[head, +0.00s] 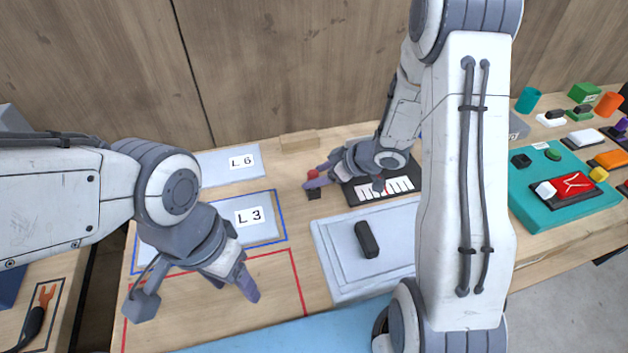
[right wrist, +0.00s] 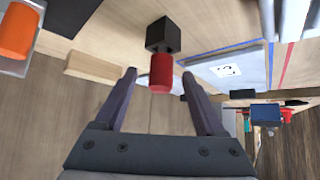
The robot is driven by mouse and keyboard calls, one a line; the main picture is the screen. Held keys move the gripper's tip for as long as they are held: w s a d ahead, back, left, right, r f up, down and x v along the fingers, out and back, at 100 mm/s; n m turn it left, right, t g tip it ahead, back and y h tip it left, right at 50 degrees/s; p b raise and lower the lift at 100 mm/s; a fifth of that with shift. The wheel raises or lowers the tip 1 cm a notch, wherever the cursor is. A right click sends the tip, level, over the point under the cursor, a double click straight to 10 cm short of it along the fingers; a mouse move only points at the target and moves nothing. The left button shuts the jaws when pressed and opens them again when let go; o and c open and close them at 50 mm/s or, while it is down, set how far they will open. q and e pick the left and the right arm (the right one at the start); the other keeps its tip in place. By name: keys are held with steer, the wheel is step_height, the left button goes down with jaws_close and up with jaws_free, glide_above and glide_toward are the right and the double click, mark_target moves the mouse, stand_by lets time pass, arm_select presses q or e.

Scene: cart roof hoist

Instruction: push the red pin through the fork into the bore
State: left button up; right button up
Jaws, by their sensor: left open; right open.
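The red pin (head: 312,174) shows small beside a black block (head: 314,193) at the back middle of the table. In the right wrist view the red pin (right wrist: 161,72) meets the black block (right wrist: 163,35) and lies between my fingertips, with a gap on both sides. My right gripper (head: 322,176) is open around it, and both fingers also show in the right wrist view (right wrist: 159,78). My left gripper (head: 234,285) is open and empty above the red-outlined area at the front left. I cannot pick out the fork or the bore.
A grey plate (head: 335,275) with a black handle (head: 367,240) lies at front middle. Plates marked L6 (head: 215,165) and L3 (head: 235,232) lie at left. A wooden block (head: 299,141) is behind. A teal board (head: 535,215) stands right. My right arm hides part of the table.

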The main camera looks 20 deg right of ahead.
steer(key=x, duration=0.5)
steer(key=shift+f, duration=0.15)
jaws_close()
